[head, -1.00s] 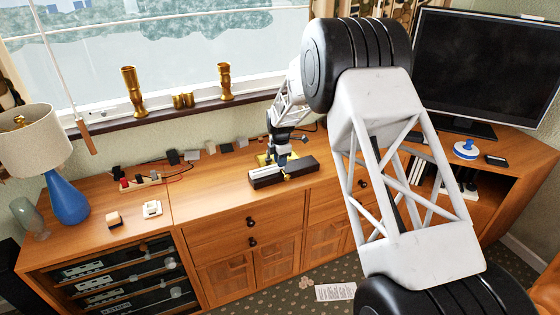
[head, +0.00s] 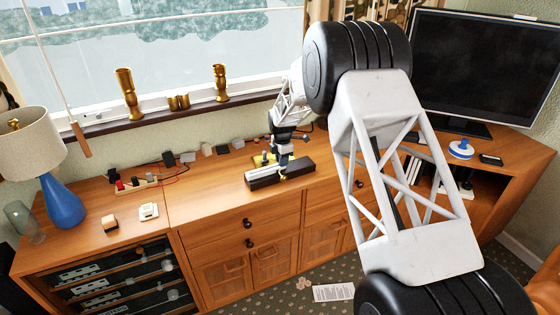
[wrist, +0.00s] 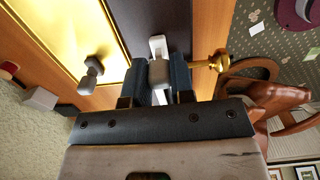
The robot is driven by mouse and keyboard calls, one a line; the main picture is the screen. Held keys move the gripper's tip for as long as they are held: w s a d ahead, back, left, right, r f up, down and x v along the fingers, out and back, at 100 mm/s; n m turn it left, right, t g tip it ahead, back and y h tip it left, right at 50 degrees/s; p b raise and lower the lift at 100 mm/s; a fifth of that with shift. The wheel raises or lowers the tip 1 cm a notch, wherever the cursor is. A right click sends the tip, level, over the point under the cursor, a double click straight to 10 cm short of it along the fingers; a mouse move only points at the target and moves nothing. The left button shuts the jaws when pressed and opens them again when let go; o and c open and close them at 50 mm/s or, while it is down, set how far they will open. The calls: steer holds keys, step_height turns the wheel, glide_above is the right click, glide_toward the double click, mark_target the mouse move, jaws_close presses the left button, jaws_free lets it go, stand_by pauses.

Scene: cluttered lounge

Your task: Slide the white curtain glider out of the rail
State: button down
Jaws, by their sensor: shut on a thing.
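My gripper (wrist: 153,82) is shut on the white curtain glider (wrist: 160,72), a small pale block between its two blue-grey fingers in the wrist view. A white strip (wrist: 157,46), which looks like part of the rail, shows just beyond the glider. In the head view my gripper (head: 283,164) points down at a dark block with a pale top (head: 262,178), which seems to carry the rail, on the wooden cabinet. The glider is too small to make out there. I cannot tell how much of it sits in the rail.
A brass knob-like piece (wrist: 215,62) is close beside the right finger. A golden plate (wrist: 60,30) and a small grey piece (wrist: 92,68) lie to the left in the wrist view. Plugs and cables (head: 168,158) line the wall.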

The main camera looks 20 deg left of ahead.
steer(key=shift+w+d, duration=0.4)
steer(key=shift+w, duration=0.05)
steer(key=shift+w+d, duration=0.15)
stand_by(0.3)
steer(key=shift+r, duration=0.15)
steer(key=shift+r, duration=2.85)
